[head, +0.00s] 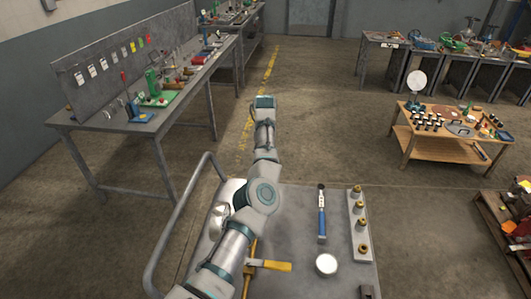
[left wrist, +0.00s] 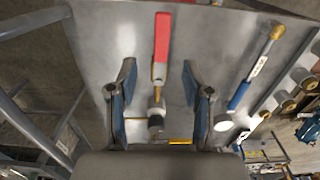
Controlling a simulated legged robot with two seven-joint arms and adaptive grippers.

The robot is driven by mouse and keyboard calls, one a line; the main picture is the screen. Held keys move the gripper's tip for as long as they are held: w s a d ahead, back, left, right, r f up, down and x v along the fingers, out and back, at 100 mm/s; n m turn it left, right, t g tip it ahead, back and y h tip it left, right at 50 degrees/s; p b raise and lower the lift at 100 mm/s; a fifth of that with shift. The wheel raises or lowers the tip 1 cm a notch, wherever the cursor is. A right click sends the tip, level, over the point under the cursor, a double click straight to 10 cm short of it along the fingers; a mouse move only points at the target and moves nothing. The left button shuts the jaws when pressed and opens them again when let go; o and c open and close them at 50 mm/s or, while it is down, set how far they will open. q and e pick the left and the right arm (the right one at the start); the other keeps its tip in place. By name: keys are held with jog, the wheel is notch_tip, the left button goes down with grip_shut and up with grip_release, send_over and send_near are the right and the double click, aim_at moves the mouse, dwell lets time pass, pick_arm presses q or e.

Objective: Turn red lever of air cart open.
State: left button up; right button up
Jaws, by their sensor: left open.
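The red lever (left wrist: 161,45) shows in the left wrist view, pointing away from me, above a metal valve fitting (left wrist: 156,118). My left gripper (left wrist: 158,65) is open, with one blue-grey finger on each side of the lever. The fingers look apart from it, with a gap on both sides; the height gap is hard to tell. In the head view my left arm reaches over the grey cart top (head: 295,215) and hides the red lever and the fingers. A yellow lever (head: 270,265) lies on the cart near its front. My right gripper is not in view.
On the cart are a blue-handled tool (head: 322,215), a round white-topped item (head: 326,264) and a strip of brass fittings (head: 358,225). A grey rail (head: 178,230) runs along the cart's left side. A workbench (head: 150,120) stands left, a wooden table (head: 455,146) right.

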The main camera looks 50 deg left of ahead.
pick_arm(q)
jog(key=shift+r, duration=1.1)
jog(key=shift+w, duration=0.1)
